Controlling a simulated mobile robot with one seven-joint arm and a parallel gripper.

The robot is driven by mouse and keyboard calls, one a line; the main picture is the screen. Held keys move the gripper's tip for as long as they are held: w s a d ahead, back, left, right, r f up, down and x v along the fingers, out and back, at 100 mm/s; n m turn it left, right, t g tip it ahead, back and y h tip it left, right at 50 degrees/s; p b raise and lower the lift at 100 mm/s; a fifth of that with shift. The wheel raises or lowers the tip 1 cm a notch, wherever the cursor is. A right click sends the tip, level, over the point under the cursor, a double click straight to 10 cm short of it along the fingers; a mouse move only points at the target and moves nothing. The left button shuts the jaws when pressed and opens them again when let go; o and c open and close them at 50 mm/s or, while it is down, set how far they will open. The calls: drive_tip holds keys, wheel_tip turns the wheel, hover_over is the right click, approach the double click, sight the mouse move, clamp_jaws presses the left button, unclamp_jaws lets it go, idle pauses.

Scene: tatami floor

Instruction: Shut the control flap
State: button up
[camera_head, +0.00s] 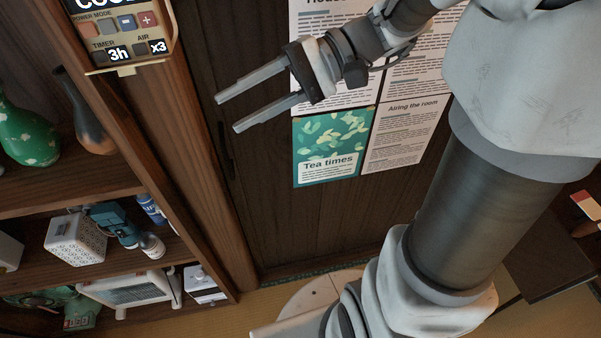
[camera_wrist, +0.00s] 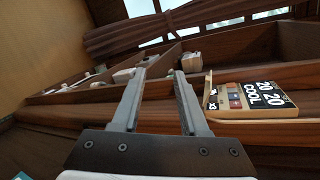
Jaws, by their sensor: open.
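The control panel (camera_head: 118,28) is on the wooden post at the top left of the head view, cut by the frame's top. It shows COOL, small square buttons, 3h and x3. A pale edge with a small tab (camera_head: 126,71) runs along its bottom; this looks like the flap, with the buttons uncovered. In the wrist view the panel (camera_wrist: 262,96) lies right of my fingers, turned on its side, with a pale rim around it. My gripper (camera_head: 227,114) is open and empty, right of and below the panel, touching nothing. Its fingers also show in the wrist view (camera_wrist: 159,75).
Posters (camera_head: 332,145) hang on the dark door behind my gripper. Shelves at the left hold a green vase (camera_head: 28,135), a dark vase (camera_head: 88,118), a patterned white box (camera_head: 75,240) and other items. The space between my fingers and the panel looks clear.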

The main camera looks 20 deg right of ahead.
drive_tip(key=s+d+f+n+t+h+b, duration=0.3)
drive_tip(key=s+f+h, duration=0.4)
drive_tip(key=f+h, duration=0.3)
drive_tip(key=shift+s+d+h+b, duration=0.4)
drive_tip(key=shift+d+h, duration=0.3)
drive_tip(key=shift+d, duration=0.7)
drive_tip(key=shift+w, duration=0.1)
